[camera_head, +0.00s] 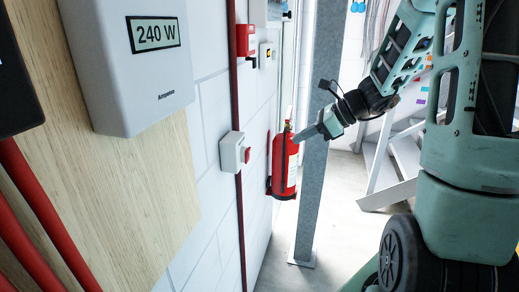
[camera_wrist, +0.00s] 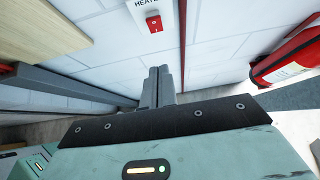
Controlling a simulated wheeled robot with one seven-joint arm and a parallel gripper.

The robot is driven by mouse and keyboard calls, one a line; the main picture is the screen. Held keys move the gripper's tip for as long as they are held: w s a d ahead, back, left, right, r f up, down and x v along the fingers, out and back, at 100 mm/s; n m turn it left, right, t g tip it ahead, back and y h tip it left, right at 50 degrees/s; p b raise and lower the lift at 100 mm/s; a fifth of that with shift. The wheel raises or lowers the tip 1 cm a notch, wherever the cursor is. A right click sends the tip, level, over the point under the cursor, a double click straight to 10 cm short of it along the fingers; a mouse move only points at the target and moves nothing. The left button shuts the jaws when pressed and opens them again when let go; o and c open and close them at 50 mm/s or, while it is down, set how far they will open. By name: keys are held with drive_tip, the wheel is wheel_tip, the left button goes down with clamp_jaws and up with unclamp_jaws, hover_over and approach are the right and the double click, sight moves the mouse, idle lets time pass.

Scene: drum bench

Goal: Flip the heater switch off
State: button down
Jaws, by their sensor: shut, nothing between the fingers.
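The heater switch is a small white box (camera_head: 231,152) with a red rocker, fixed to the white block wall in the head view. In the wrist view its red rocker (camera_wrist: 153,23) and part of a label reading "HEATE" show at the top edge, with the rest cut off. My gripper (camera_head: 298,137) is to the right of the switch in the head view, apart from it. In the wrist view the closed, empty fingers (camera_wrist: 159,72) point at the wall below the switch. I cannot tell which way the rocker is set.
A red fire extinguisher (camera_head: 285,164) hangs on the wall, close to my fingers in the head view. A white unit reading "240 W" (camera_head: 157,34) is on a wooden panel at left. A red pipe (camera_head: 238,100) runs behind the switch.

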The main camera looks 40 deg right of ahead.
sight(249, 154)
drive_tip(key=shift+w+a+r+p+x, duration=0.25)
drive_tip(key=shift+r+p+x, duration=0.2)
drive_tip(key=shift+x, duration=1.65)
drive_tip(key=shift+w+a+r+p+x, duration=0.1)
drive_tip(key=shift+w+r+p+x, duration=0.3)
drive_tip(key=shift+x, duration=1.7)
drive_tip(key=shift+w+a+r+p+x, duration=0.1)
drive_tip(key=shift+a+r+p+x, duration=0.3)
drive_tip(key=shift+x, duration=1.75)
drive_tip(key=shift+d+f, duration=0.15)
drive_tip(key=shift+d, duration=0.1)
drive_tip(key=shift+p, duration=0.3)
